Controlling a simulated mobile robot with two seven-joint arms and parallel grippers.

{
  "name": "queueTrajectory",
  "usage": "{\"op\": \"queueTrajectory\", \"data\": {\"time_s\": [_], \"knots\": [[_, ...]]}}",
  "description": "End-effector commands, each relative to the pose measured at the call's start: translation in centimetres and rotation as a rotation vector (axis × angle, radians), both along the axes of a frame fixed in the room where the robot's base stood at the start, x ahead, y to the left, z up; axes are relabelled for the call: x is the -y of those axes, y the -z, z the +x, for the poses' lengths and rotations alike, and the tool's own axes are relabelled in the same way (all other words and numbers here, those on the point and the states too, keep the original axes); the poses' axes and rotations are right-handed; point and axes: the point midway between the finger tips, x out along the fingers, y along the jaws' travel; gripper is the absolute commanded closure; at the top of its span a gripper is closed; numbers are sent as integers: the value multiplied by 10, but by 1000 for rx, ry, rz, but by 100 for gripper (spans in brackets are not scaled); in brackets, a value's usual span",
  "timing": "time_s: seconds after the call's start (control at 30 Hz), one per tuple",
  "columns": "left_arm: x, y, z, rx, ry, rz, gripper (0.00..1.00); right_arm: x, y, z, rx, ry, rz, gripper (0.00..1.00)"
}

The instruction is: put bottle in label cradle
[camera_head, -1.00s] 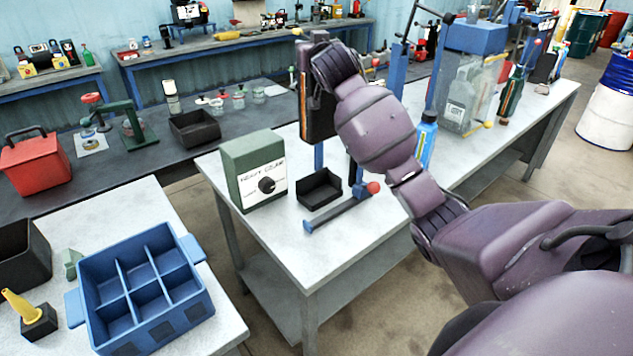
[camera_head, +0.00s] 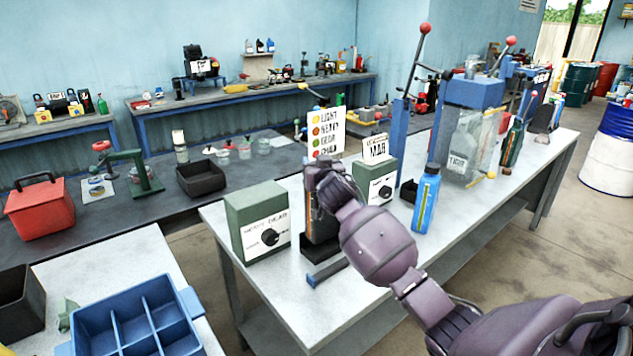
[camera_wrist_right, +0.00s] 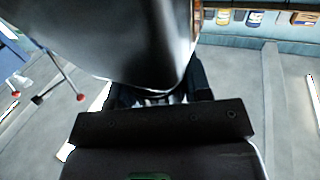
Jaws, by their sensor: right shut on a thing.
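My right gripper (camera_head: 316,198) is shut on a dark bottle (camera_head: 320,229) with an orange strip, held upright on the right-hand bench. In the right wrist view the glossy dark bottle (camera_wrist_right: 140,40) fills the top, with the gripper's fingers (camera_wrist_right: 160,93) at its lower end. The bottle's base is low over a dark cradle with a bar (camera_head: 328,270), in front of the green box. The hand and bottle hide most of the cradle, and I cannot tell whether the base touches it. My left gripper is not in view.
A green dial box (camera_head: 257,222) stands close left of the bottle, and another (camera_head: 377,180) behind it to the right. A blue bottle (camera_head: 426,200) stands further right. A blue divided crate (camera_head: 135,315) is at the lower left. The bench front is clear.

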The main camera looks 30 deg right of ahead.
Motion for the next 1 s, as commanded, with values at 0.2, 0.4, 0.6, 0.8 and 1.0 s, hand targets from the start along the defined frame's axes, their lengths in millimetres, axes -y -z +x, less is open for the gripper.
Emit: {"op": "queueTrajectory", "data": {"time_s": [0.2,0.4,0.6,0.8,1.0], "knots": [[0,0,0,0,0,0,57,0,6,0,4,-1,-2,100],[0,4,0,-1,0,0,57,0,31,0,2,-1,-3,100],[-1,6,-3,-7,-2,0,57,-1,42,0,6,-2,-3,100],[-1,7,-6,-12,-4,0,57,0,42,0,6,-2,-3,100],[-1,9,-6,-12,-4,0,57,0,48,0,-1,-1,0,48]]}}
